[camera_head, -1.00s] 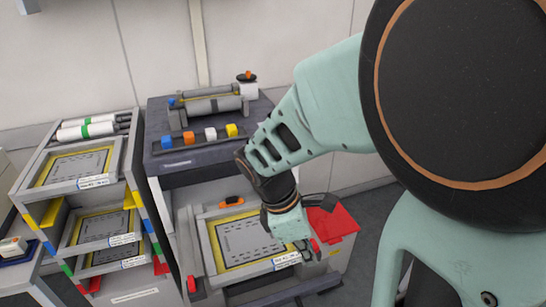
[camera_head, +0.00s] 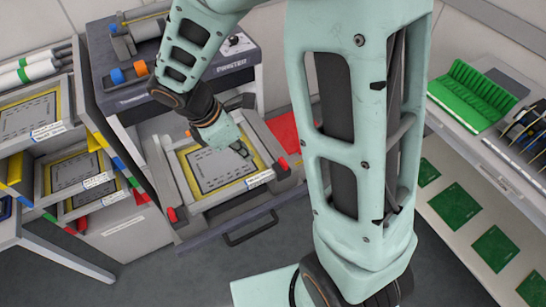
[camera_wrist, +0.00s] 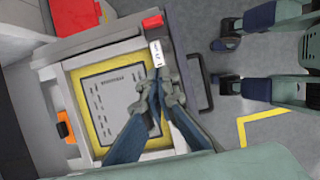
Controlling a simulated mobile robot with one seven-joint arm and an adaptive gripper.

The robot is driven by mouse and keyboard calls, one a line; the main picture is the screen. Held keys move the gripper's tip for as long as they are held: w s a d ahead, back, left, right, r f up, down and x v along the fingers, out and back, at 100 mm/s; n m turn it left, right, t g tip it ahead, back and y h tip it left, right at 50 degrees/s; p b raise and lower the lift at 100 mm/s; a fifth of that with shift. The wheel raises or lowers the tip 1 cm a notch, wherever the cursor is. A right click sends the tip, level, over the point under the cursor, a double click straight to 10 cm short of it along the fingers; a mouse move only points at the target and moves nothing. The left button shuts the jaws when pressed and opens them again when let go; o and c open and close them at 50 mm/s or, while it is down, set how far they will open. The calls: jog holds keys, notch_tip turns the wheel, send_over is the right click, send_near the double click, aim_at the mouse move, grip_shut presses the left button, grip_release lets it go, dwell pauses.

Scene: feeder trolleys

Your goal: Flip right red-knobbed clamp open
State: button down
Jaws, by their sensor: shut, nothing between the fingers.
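The right red-knobbed clamp (camera_head: 283,163) sits at the front right corner of the open drawer; its red knob also shows in the wrist view (camera_wrist: 153,22). I cannot tell its lever position clearly. The left red-knobbed clamp (camera_head: 172,214) is at the drawer's front left corner. A framed grey stencil plate with a yellow border (camera_head: 217,170) lies between them. My gripper (camera_head: 243,152) is shut and empty above the right part of the frame, apart from the right clamp. In the wrist view its fingertips (camera_wrist: 158,78) are near the white label.
An orange knob (camera_wrist: 62,130) is at the frame's far side. A drawer handle (camera_head: 250,228) sticks out in front. A red panel (camera_head: 284,135) is right of the drawer. A shelf rack (camera_head: 60,135) stands left and a workbench (camera_head: 480,165) right.

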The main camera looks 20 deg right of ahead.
send_near(279, 168)
jog(key=f, duration=0.1)
jog(key=a+f, duration=0.1)
jog(key=f, duration=0.1)
jog(key=a+f, duration=0.1)
jog(key=f, duration=0.1)
jog(key=shift+s+b, duration=0.25)
jog(key=shift+b, duration=0.1)
jog(key=d, duration=0.1)
jog(key=d+p, duration=0.1)
jog(key=d, duration=0.1)
jog(key=shift+w+d, duration=0.1)
jog(key=shift+w, duration=0.3)
jog(key=shift+w+d, duration=0.15)
jog(key=shift+d, duration=0.15)
jog(key=d, duration=0.3)
jog(key=shift+w+d, duration=0.35)
jog(key=shift+w, duration=0.05)
